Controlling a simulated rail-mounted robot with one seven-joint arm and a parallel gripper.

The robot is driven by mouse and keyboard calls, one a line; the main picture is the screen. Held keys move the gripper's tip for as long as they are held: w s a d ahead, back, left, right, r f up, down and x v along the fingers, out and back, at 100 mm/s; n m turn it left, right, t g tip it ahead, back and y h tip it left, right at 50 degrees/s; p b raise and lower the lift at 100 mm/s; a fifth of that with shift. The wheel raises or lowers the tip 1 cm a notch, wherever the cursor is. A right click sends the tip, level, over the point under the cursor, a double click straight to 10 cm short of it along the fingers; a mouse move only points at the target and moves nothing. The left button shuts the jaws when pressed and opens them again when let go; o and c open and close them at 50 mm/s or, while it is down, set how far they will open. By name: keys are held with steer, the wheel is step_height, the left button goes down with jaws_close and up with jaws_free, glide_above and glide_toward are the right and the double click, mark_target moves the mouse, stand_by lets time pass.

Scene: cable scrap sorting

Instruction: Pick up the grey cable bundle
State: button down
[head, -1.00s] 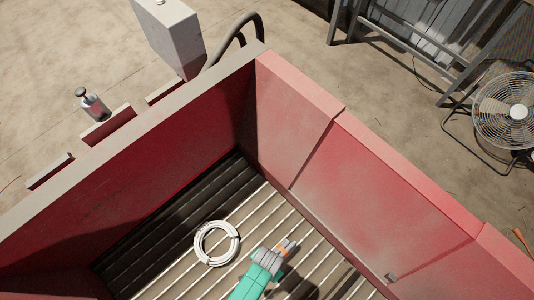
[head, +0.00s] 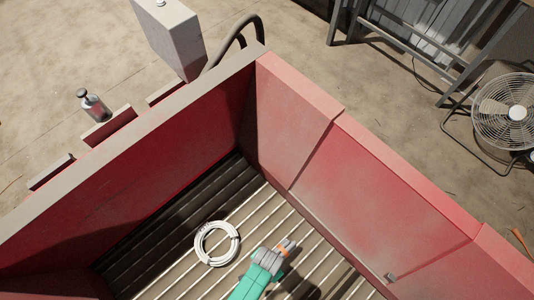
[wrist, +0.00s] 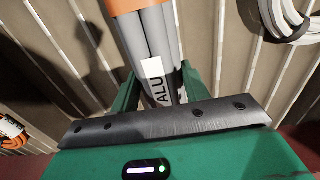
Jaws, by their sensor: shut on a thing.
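The grey cable bundle (wrist: 160,40) lies between the green fingers of my gripper (wrist: 158,92) in the wrist view. It has several thick grey strands, an orange band (wrist: 125,6) at the top of the picture and a white label reading "ALU". My gripper is shut on it. In the head view my green gripper (head: 266,263) reaches over the ribbed floor of the red container, with the grey and orange end of the bundle (head: 284,247) poking out past the fingers. I cannot tell whether the bundle touches the floor.
A white cable coil (head: 216,243) lies on the ribbed floor left of my gripper; it also shows in the wrist view (wrist: 285,18). An orange cable (wrist: 12,138) shows at the wrist view's left edge. High red container walls (head: 370,180) stand around. A fan (head: 510,112) is outside.

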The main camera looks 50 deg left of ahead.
step_height(320, 180, up, 3)
steer(key=shift+p, duration=0.75)
steer(key=s+d+p, duration=0.1)
steer(key=d, duration=0.4)
steer(key=s+d+p, duration=0.1)
steer(key=d, duration=0.4)
steer(key=s+d+r+p, duration=0.1)
steer(key=d, duration=0.4)
steer(key=shift+s+d, duration=0.3)
steer(key=shift+s, duration=0.05)
